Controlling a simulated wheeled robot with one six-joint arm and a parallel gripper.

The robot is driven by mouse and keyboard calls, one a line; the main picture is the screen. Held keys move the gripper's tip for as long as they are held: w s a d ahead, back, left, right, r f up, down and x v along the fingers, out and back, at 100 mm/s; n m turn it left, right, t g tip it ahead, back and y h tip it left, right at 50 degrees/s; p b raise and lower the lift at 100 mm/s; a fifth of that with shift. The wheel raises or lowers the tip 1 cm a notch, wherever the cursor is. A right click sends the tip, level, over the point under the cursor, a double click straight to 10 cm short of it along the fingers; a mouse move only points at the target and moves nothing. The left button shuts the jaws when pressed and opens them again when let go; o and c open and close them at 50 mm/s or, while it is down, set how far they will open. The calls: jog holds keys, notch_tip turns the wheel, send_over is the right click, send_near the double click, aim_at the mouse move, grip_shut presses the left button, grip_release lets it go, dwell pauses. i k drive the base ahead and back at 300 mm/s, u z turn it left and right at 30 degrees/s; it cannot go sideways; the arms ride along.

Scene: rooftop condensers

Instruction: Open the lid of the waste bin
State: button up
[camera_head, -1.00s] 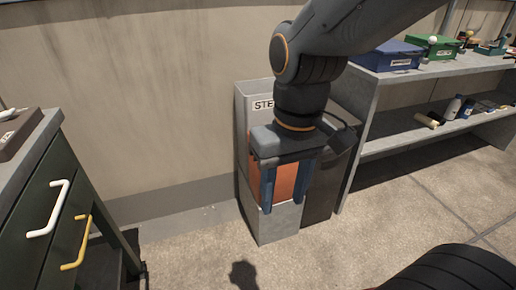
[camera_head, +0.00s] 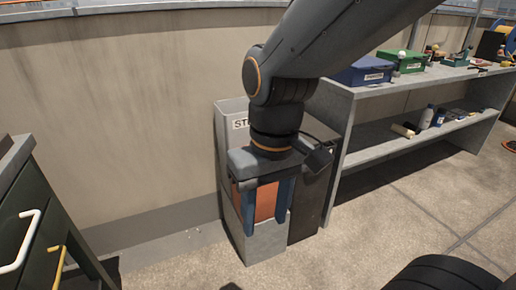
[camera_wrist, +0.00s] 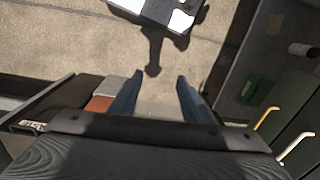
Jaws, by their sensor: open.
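A tall grey bin (camera_head: 232,112) stands against the wall, with a partly hidden label starting "ST" and an orange panel (camera_head: 266,202) on its front. A dark box (camera_head: 308,212) stands close at its right. I cannot read which is the waste bin, and my arm hides much of both tops. My gripper (camera_head: 266,225) is open, fingers pointing down, in front of the orange panel in the head view. Nothing shows between the fingers in the wrist view (camera_wrist: 160,76). The orange panel (camera_wrist: 98,103) lies beside the left finger there; I cannot tell whether they touch.
A grey shelf unit (camera_head: 400,142) stands at the right, with a blue box (camera_head: 362,72), a green box (camera_head: 403,62) and small items. A dark drawer cabinet (camera_head: 35,225) with white and yellow handles is at the left. Floor (camera_head: 175,260) in front of the bin is clear.

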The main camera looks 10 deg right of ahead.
aim_at(311, 125)
jog(key=u, duration=1.05)
jog(key=k, duration=0.95)
jog(key=z, duration=1.15)
jog(key=i, duration=0.5)
jog(key=z, duration=0.15)
